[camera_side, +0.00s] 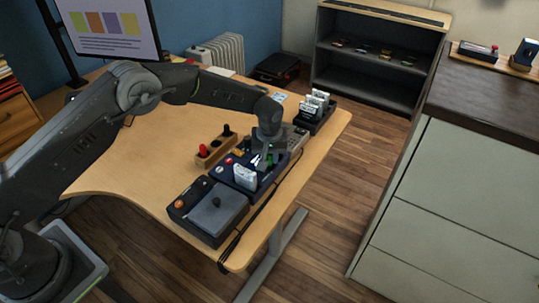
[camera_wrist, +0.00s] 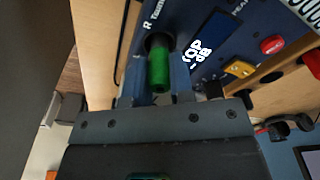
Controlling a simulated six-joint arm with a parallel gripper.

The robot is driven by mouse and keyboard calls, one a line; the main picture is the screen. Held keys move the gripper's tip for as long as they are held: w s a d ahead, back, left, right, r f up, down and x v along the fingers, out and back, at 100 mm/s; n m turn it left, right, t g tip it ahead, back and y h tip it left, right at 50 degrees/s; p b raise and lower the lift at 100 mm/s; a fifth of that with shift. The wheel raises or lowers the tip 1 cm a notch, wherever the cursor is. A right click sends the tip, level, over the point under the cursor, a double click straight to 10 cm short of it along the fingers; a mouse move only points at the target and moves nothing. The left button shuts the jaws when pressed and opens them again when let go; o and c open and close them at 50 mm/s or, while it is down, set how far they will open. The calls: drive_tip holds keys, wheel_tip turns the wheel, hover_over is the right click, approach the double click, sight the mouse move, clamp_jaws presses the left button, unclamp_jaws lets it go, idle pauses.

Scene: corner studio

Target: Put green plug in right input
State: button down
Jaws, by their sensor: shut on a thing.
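The green plug (camera_wrist: 158,68) is between the two fingers of my gripper (camera_wrist: 158,84) in the wrist view. My gripper is shut on it. The plug's far end meets a dark round socket (camera_wrist: 154,40) beside a printed "R" on the blue device (camera_wrist: 212,62). I cannot tell how deep it sits. In the side view my gripper (camera_side: 264,160) is over the blue device (camera_side: 232,178), and only a bit of green shows there.
A wooden plug holder (camera_side: 214,152) with red and black plugs stands left of the blue device. A white card (camera_side: 245,177) stands up from the device. A black-and-grey box (camera_side: 214,210) is in front, a rack of white cards (camera_side: 315,108) behind. Cables run along the table's right edge.

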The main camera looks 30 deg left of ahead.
drive_tip(key=shift+f, duration=0.55)
drive_tip(key=c, duration=1.3)
unclamp_jaws()
drive_tip(key=shift+s+d+r, duration=0.15)
drive_tip(key=shift+s+r, duration=0.05)
drive_tip(key=shift+r, duration=1.6)
drive_tip(key=shift+s+d+r, duration=0.1)
drive_tip(key=shift+s+r, duration=0.1)
drive_tip(key=shift+r, duration=1.65)
drive_tip(key=shift+s+d+r, duration=0.15)
drive_tip(key=shift+s+r, duration=0.05)
drive_tip(key=shift+r, duration=1.6)
drive_tip(key=shift+r, duration=0.1)
drive_tip(key=s+a+r+m+t, duration=0.1)
drive_tip(key=s+a+r+m, duration=0.15)
drive_tip(key=s+r, duration=0.6)
drive_tip(key=s+a+r+m+t, duration=0.1)
drive_tip(key=s+a+r, duration=0.4)
drive_tip(key=r, duration=0.6)
drive_tip(key=s+a+m, duration=0.1)
drive_tip(key=s, duration=0.6)
drive_tip(key=s+a+m+t, duration=0.1)
drive_tip(key=s, duration=0.6)
drive_tip(key=s+m+t, duration=0.1)
drive_tip(key=s, duration=0.7)
drive_tip(key=shift+s+a+f+h, duration=0.1)
drive_tip(key=shift+a+f+h, duration=0.05)
drive_tip(key=shift+a+h, duration=0.25)
